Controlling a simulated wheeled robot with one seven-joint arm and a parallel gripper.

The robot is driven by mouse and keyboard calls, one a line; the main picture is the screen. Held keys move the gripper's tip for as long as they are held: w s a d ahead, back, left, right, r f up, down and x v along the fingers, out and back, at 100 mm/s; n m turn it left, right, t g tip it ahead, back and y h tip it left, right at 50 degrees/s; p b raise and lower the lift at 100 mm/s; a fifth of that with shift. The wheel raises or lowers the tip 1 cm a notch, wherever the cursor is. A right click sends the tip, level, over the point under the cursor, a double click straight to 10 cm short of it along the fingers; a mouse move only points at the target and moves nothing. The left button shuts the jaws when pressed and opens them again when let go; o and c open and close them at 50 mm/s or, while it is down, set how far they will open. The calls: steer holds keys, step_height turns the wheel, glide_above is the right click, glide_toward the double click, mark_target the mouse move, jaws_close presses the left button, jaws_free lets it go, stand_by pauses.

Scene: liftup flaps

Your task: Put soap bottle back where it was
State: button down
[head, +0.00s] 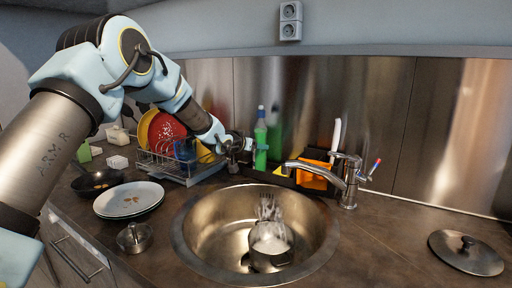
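The soap bottle (261,154), green with a blue cap, is upright behind the sink near the metal backsplash. My gripper (250,148) is at the left side of the bottle at mid-height, pointing right. The fingers are small and dark here, so I cannot tell whether they are closed around the bottle or only beside it. The bottle's base appears at or near the counter behind the sink rim; contact is unclear.
The round sink (195,236) holds a metal pot (270,250). A faucet (348,182) and an orange item (312,176) stand right of the bottle. A dish rack (175,172), plates (129,199) and a pan (97,181) are left. A lid (466,252) lies right.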

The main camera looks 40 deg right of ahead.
steer(key=shift+f, duration=0.1)
steer(key=shift+c, duration=0.5)
jaws_free()
steer(key=b+v, duration=0.3)
steer(key=v, duration=0.9)
steer(key=shift+a, duration=0.1)
